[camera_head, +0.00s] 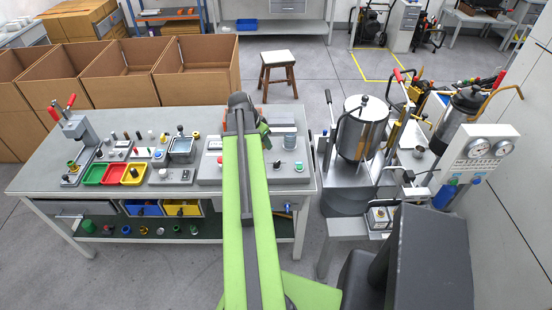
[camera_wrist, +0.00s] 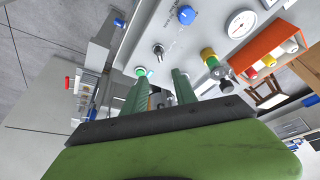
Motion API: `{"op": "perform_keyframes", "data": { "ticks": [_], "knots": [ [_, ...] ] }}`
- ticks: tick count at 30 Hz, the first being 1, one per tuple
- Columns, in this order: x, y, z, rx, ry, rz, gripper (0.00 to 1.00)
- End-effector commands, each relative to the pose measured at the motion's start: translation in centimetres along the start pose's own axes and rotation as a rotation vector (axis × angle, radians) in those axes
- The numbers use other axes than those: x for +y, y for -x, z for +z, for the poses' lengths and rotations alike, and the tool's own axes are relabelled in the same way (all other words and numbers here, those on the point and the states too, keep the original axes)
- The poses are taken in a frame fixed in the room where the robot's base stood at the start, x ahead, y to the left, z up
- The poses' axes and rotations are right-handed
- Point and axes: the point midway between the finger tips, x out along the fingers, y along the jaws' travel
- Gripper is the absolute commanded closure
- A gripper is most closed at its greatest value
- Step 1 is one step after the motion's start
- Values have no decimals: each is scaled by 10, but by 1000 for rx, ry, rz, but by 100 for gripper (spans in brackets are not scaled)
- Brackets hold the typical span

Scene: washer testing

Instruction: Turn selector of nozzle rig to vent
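The nozzle rig's grey panel (camera_wrist: 195,40) fills the upper part of the wrist view. A small dark selector knob with a pale ring (camera_wrist: 158,50) sits on it, with blue markings nearby; its exact setting is too small to read. My gripper (camera_wrist: 160,79) has its two green fingers apart, with nothing clearly held between them. The selector shows just beyond the fingertips, apart from them in the picture. In the head view my gripper (camera_head: 246,118) is over the back of the bench, and my arm hides part of the rig (camera_head: 207,172).
The panel also carries a blue knob (camera_wrist: 186,15), a gauge (camera_wrist: 240,23), a green button (camera_wrist: 141,72) and a yellow-collared fitting (camera_wrist: 209,57). An orange holder (camera_wrist: 275,50) is at the right. Small parts and coloured trays (camera_head: 113,174) fill the bench's left side.

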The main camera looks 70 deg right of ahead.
Motion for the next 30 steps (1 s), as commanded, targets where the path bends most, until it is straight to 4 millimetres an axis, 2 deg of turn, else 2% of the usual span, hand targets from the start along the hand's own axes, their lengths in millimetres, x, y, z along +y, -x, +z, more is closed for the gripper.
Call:
{"op": "perform_keyframes", "data": {
  "ticks": [8, 24, 27, 30],
  "knots": [
    [-1, -40, 3, -1, 1, 0, 66],
    [-1, -159, 4, -1, 2, -1, 66],
    [-1, -171, 3, -1, 2, 0, 66],
    [0, -175, 1, -1, 2, 0, 66]
  ]
}}
